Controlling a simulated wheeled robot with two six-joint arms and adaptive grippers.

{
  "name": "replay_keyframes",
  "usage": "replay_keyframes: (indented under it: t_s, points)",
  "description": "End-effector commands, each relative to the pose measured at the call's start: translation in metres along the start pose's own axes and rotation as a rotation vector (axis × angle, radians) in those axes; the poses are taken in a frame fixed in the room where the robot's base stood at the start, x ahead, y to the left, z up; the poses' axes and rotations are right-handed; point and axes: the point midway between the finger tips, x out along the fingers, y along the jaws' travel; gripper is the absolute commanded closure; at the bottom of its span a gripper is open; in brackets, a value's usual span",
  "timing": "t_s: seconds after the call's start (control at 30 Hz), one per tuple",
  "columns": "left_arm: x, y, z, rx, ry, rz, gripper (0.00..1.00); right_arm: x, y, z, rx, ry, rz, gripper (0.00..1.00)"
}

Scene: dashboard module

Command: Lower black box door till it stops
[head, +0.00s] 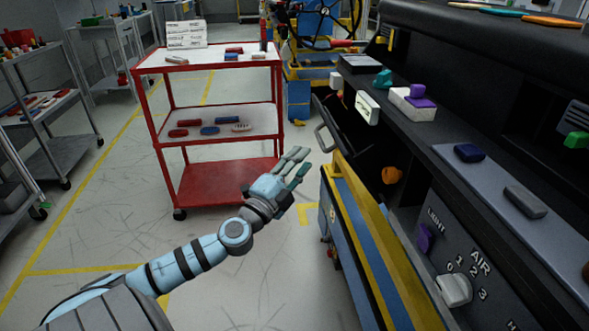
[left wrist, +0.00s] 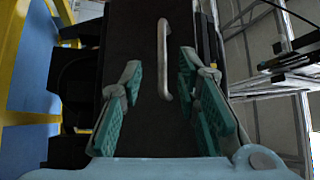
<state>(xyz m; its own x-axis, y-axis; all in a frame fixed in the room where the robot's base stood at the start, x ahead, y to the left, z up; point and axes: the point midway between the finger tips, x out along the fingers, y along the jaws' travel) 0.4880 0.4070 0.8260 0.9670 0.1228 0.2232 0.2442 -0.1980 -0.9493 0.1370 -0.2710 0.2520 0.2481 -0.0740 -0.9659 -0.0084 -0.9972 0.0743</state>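The black box door (head: 330,112) is at the left end of the dashboard in the head view, with a grey bar handle (head: 322,138) on its outer face. In the left wrist view the dark door panel (left wrist: 135,60) fills the middle, and the handle (left wrist: 164,60) runs upright on it. My left gripper (head: 297,163) is open and empty, just below and left of the handle in the head view. In the left wrist view its teal fingers (left wrist: 162,85) stand apart, with the handle ahead between them; I see no contact. My right gripper is not in view.
The dashboard (head: 480,190) with knobs and loose blocks fills the right side. A yellow and blue stand (head: 365,235) is below it. A red cart (head: 222,185) with several small objects stands behind my left gripper. The floor (head: 270,275) in front is clear.

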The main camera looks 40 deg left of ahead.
Motion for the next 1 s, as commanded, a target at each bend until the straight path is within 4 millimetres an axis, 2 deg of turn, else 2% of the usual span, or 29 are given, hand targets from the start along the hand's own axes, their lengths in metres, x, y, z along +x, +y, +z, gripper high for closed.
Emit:
replay_keyframes:
  t_s: [0.1, 0.2, 0.5, 0.57, 0.67, 0.7, 0.77, 0.8, 0.87, 0.9, 0.93, 1.0]
  points:
    - [-0.022, 0.001, 0.0, 0.004, 0.0, 0.005, 0.7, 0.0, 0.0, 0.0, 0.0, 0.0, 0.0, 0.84]
    - [-0.031, 0.0, 0.0, -0.001, 0.001, 0.001, 0.7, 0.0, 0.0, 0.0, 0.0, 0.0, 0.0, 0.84]
    - [-0.032, -0.003, -0.001, -0.005, 0.0, -0.002, 0.7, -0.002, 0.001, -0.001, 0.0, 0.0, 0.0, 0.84]
    - [-0.03, -0.011, -0.003, -0.011, -0.003, -0.004, 0.7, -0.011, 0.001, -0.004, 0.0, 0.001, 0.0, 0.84]
    - [-0.026, -0.028, -0.001, -0.066, -0.052, 0.003, 0.7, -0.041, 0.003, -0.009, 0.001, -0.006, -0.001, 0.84]
    - [-0.025, -0.024, 0.008, -0.147, -0.106, 0.048, 0.7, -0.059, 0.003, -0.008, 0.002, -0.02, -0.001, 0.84]
    - [-0.03, 0.007, 0.013, -0.446, -0.179, 0.191, 0.7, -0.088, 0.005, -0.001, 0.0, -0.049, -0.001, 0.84]
    - [-0.037, 0.032, 0.004, -0.74, -0.217, 0.286, 0.7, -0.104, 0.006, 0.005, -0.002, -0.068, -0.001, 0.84]
    - [-0.049, 0.058, -0.019, -1.237, -0.261, 0.374, 0.7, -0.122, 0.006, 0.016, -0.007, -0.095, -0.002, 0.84]
    - [-0.053, 0.064, -0.034, -1.582, -0.277, 0.389, 0.7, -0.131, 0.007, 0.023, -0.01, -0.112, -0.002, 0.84]
    - [-0.056, 0.064, -0.043, -1.84, -0.28, 0.376, 0.7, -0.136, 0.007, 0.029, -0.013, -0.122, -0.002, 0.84]
    - [-0.057, 0.052, -0.045, -2.389, -0.244, 0.275, 0.7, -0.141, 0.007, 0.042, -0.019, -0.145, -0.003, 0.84]
